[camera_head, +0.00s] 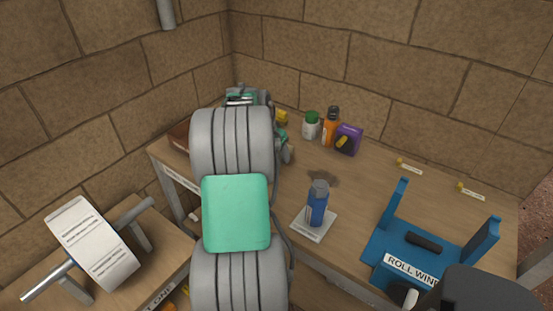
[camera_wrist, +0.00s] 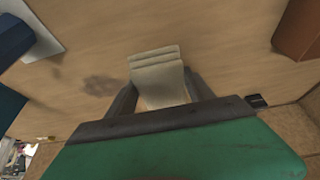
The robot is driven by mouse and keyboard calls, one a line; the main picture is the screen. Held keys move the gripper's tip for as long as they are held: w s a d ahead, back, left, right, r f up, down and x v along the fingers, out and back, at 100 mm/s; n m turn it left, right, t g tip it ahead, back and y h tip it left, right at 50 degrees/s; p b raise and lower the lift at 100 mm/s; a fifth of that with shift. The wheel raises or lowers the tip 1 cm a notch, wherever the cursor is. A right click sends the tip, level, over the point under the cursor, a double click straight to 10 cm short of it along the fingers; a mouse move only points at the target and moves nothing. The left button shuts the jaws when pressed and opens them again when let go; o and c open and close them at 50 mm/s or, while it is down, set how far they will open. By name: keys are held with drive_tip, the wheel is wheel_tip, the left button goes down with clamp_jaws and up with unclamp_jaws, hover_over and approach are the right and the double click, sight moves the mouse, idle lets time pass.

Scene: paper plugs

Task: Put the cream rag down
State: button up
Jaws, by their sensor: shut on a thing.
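The cream rag (camera_wrist: 157,72) is folded and sits between the two fingers of my gripper (camera_wrist: 160,90) in the wrist view. The fingers are shut on it. The rag hangs over the wooden bench top (camera_wrist: 215,50); I cannot tell whether it touches the wood. In the head view my own arm hides the rag and the fingertips.
White, orange and purple containers (camera_head: 348,140) stand at the back. A blue roll winder (camera_head: 425,254) is at front right. Bare bench lies between them.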

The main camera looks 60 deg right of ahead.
drive_tip(key=x, duration=0.3)
drive_tip(key=w+p+x, duration=0.1)
drive_tip(key=x, duration=0.2)
drive_tip(key=shift+w+d+f, duration=0.1)
drive_tip(key=shift+w+d, duration=0.05)
drive_tip(key=shift+d, duration=0.1)
drive_tip(key=shift+f+b, duration=0.3)
drive_tip(key=shift+f, duration=0.25)
drive_tip(key=shift+a+f, duration=0.1)
